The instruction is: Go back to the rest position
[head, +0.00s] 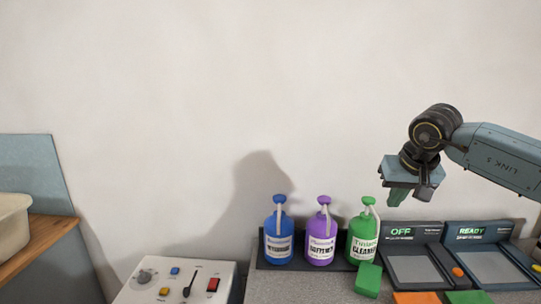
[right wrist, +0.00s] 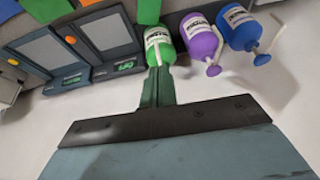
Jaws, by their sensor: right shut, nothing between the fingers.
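My right gripper (head: 397,197) hangs fingers down in front of the pale wall, above and to the right of the green bottle (head: 362,238) in the head view. Its fingers are together with nothing between them. In the right wrist view the shut green fingers (right wrist: 158,88) overlap the pump top of the green bottle (right wrist: 159,45); the head view shows them apart from it. My left gripper is in neither view.
A purple bottle (head: 320,240) and a blue bottle (head: 278,240) stand left of the green one. Two panels, marked OFF (head: 412,266) and READY (head: 490,264), lie below the gripper. A green block (head: 368,279) and a control box (head: 160,285) are nearby. The wall above is clear.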

